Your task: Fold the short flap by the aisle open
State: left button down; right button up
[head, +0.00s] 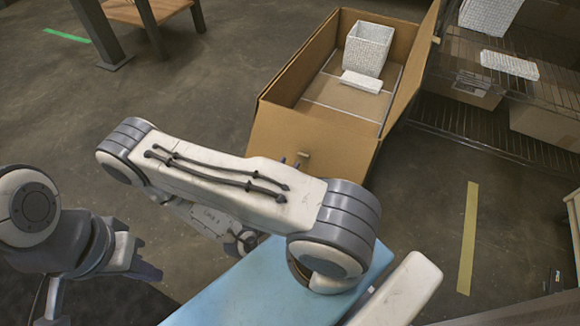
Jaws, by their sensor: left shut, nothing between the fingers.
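An open cardboard box (268,118) stands on the floor at the upper middle. Its right long flap (408,65) sticks up along the right side. The near short end (335,150) shows a cardboard panel below the rim; I cannot tell wall from hanging flap there. My left gripper (148,271) is shut and empty at the lower left, well away from the box.
A white textured bin (368,48) and a small white block (361,82) are inside the box. A wire shelf (500,145) with cartons stands close on the right. A wooden table (150,12) is at the upper left. Floor left of the box is clear.

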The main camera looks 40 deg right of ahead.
jog(key=shift+c, duration=0.3)
grip_shut()
dwell(1.0)
jog(key=shift+o, duration=0.3)
grip_release()
